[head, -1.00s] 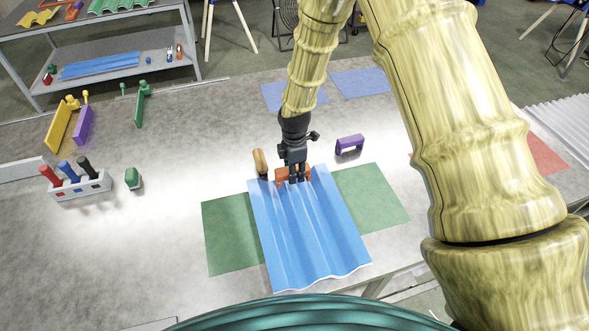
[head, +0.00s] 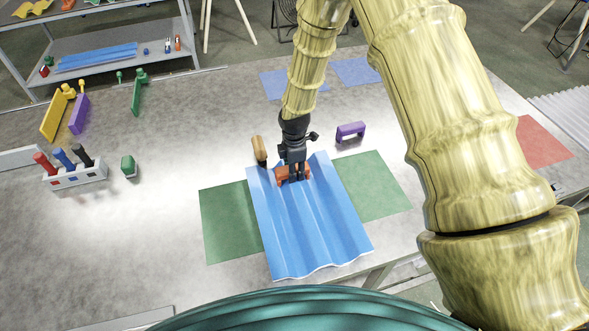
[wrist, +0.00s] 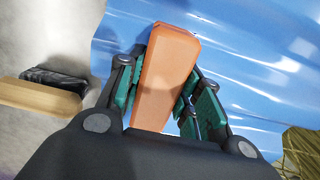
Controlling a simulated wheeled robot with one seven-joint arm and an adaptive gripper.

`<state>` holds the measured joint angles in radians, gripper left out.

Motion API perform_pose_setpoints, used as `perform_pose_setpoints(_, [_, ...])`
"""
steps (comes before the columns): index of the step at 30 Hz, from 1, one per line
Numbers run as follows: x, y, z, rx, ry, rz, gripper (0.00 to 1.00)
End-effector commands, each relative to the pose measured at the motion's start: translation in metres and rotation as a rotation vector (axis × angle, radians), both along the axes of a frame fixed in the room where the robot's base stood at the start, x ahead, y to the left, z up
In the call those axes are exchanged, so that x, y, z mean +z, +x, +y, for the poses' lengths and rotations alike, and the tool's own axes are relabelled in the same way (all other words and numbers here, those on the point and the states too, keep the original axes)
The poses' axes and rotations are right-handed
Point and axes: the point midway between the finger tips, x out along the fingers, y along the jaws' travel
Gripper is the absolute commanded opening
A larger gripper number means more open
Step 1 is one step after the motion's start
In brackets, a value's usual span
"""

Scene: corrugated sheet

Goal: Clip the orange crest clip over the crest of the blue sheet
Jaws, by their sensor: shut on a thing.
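The blue corrugated sheet (head: 310,225) lies on a green mat (head: 230,222) on the table. It also fills the upper right of the wrist view (wrist: 240,65). My gripper (head: 296,177) is over the sheet's far end, pointing down. It is shut on the orange crest clip (head: 283,173), which sits between the green-padded fingers in the wrist view (wrist: 168,70). The clip is at or just above the sheet's ridges. I cannot tell whether it touches the crest, since its underside is hidden.
A wooden-handled tool (head: 259,149) stands by the sheet's far left corner. A purple bracket (head: 351,131) is right of the gripper. The table between block and sheet is clear.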

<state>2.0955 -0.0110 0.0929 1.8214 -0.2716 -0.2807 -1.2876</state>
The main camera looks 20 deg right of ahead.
Motion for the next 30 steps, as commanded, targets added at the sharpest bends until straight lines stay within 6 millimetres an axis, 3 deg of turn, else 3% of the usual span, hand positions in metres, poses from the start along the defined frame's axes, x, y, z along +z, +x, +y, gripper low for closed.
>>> perform_pose_setpoints(30, [-0.017, -0.009, 0.001, 0.002, 0.0, 0.016, 0.1])
